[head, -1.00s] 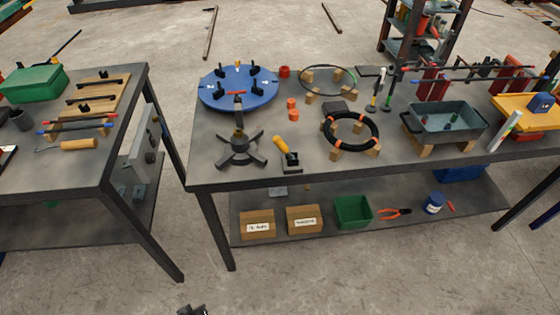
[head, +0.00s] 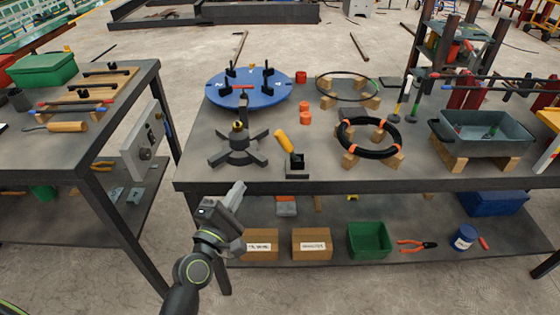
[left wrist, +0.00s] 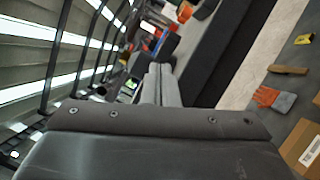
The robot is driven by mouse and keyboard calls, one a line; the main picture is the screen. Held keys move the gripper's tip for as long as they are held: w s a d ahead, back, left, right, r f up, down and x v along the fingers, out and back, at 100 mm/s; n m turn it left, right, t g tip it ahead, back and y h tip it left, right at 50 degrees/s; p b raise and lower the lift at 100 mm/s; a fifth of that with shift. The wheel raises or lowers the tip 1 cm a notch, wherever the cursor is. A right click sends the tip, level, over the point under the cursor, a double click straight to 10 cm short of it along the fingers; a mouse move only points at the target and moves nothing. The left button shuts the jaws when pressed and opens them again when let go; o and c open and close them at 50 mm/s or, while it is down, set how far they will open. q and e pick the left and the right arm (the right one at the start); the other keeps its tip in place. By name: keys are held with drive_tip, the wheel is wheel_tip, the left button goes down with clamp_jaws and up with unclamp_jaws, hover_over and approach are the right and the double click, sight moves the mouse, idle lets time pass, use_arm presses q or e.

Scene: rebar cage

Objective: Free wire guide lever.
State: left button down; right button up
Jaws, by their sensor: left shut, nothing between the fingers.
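A lever with a yellow handle (head: 284,142) rises tilted from a small black base (head: 296,165) near the front edge of the middle bench. I cannot tell for sure that it is the wire guide lever. Left of it stands a dark cross-shaped stand (head: 238,152) with an upright post. My left gripper (head: 238,190) is in front of the bench edge, below and left of the lever and apart from it. Its fingers are shut and empty; they also show in the left wrist view (left wrist: 158,84). My right gripper is not in view.
The middle bench holds a blue round plate (head: 248,88) with black clamps, a black ring (head: 369,137) on wooden blocks and a grey tray (head: 480,130). Cartons (head: 312,244) and a green bin (head: 368,240) stand on its lower shelf. A left bench (head: 50,147) is across a gap.

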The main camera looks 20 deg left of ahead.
sight(288, 147)
use_arm(q)
drive_tip(key=shift+s+d+r+n+t, duration=0.1)
drive_tip(key=shift+d+r+n+t, duration=0.1)
drive_tip(key=shift+r, duration=0.3)
drive_tip(key=shift+s+d+r+n+t, duration=0.1)
drive_tip(key=shift+r+t, duration=0.1)
drive_tip(key=shift+r, duration=0.25)
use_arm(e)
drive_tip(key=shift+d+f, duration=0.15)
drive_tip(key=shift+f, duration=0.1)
use_arm(q)
drive_tip(key=shift+w+a, duration=0.1)
drive_tip(key=p+x, duration=0.3)
drive_tip(key=x, duration=0.7)
drive_tip(key=shift+r, duration=0.15)
drive_tip(key=d, duration=0.1)
drive_tip(key=d+r+p, duration=0.1)
drive_tip(key=d, duration=0.1)
drive_tip(key=shift+r, duration=0.15)
drive_tip(key=shift+d+r, duration=0.1)
drive_tip(key=shift+d, duration=0.2)
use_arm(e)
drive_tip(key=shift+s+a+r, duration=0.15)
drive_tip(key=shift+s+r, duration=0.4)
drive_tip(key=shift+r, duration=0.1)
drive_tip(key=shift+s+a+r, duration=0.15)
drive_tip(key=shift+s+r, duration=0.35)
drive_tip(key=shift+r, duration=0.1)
use_arm(q)
drive_tip(key=shift+d, duration=0.1)
